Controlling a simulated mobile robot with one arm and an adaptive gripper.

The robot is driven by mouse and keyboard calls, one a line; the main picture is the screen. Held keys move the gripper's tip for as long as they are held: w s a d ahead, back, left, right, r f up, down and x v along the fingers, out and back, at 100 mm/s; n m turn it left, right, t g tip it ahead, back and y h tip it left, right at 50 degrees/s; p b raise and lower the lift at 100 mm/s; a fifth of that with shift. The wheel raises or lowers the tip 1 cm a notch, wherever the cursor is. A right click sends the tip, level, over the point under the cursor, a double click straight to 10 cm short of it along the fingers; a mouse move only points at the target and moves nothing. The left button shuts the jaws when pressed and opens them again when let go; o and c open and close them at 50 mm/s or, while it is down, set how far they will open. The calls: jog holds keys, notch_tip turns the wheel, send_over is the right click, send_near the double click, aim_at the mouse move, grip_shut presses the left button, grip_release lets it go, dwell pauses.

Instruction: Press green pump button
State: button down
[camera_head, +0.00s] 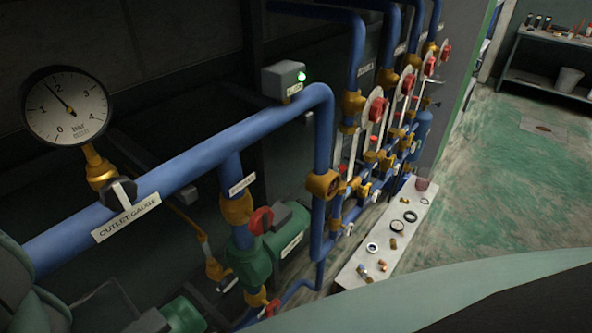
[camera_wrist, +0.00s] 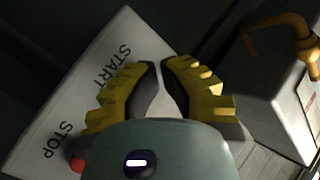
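In the wrist view a pale control panel (camera_wrist: 68,112) carries the words START and STOP. A red button (camera_wrist: 77,164) shows partly beside STOP, at the edge of my gripper's body. No green button shows on this panel; the area beside START is covered by my gripper. My gripper (camera_wrist: 160,68) has yellow ribbed fingers with their tips together and nothing seen between them. It is over the panel; I cannot tell whether it touches. In the head view a small grey box (camera_head: 281,80) has a lit green light (camera_head: 302,77). The green pump (camera_head: 269,246) sits below the blue pipes.
A round gauge (camera_head: 66,107) stands on the blue outlet pipe (camera_head: 190,165) at left. Several red-handled valves line the pipes at right. A white board (camera_head: 349,273) with small parts lies on the floor. A brass pipe (camera_wrist: 270,28) and box are right of my gripper.

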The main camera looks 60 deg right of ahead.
jog(key=shift+s, duration=0.1)
jog(key=shift+s+a, duration=0.1)
jog(key=shift+s, duration=0.7)
jog(key=shift+s, duration=0.1)
jog(key=s, duration=0.4)
jog(key=shift+s+a, duration=0.2)
jog(key=shift+s, duration=0.2)
jog(key=shift+r, duration=0.1)
dwell(0.4)
